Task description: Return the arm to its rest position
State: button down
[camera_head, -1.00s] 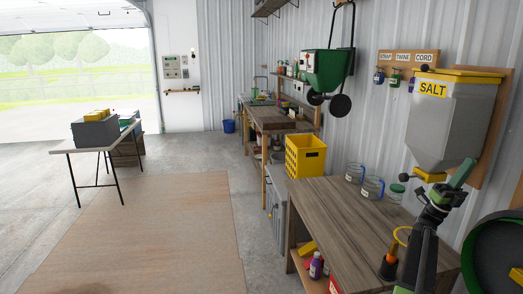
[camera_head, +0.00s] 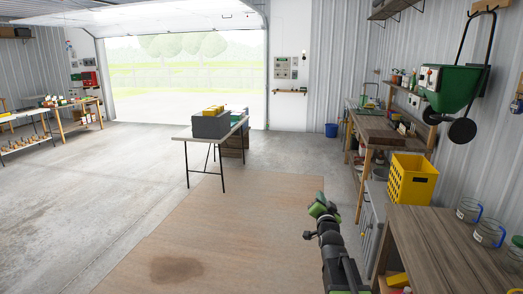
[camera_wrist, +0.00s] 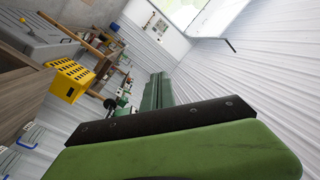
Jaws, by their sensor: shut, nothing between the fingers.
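My gripper (camera_head: 321,208) is at the lower right of the head view, at the end of my dark arm. Its green fingers are shut with nothing between them. In the picture it lies over the tan floor mat (camera_head: 215,225), left of the near workbench (camera_head: 440,235), and it appears raised in the air, touching nothing. In the wrist view the green fingers (camera_wrist: 157,92) point away from the camera, and a large green and black part of my gripper fills the lower middle.
A yellow crate (camera_head: 412,180) stands at the near bench's far end, with glass jars (camera_head: 488,233) to the right. A folding table (camera_head: 184,133) holds a grey bin (camera_head: 211,124). A green spreader (camera_head: 455,88) hangs on the right wall.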

jog(key=s+a+f+n+g+y, duration=0.1)
jog(key=s+a+f+n+g, duration=0.1)
jog(key=s+a+f+g, duration=0.3)
jog(key=s+f+n+g, duration=0.1)
jog(key=s+f, duration=0.2)
jog(key=f, duration=0.4)
jog(key=s+a+f+n+g+y, duration=0.1)
jog(key=s+a+f+n+g, duration=0.15)
jog(key=s+f+g, duration=0.2)
jog(key=s+f+n+g, duration=0.1)
jog(key=s+f+g, duration=0.3)
jog(key=s, duration=0.5)
jog(key=s+f+n+g, duration=0.2)
jog(key=s+f+g, duration=0.1)
jog(key=s, duration=0.6)
jog(key=shift+d+f+g, duration=0.25)
jog(key=shift+f+g, duration=0.15)
jog(key=shift+g, duration=0.15)
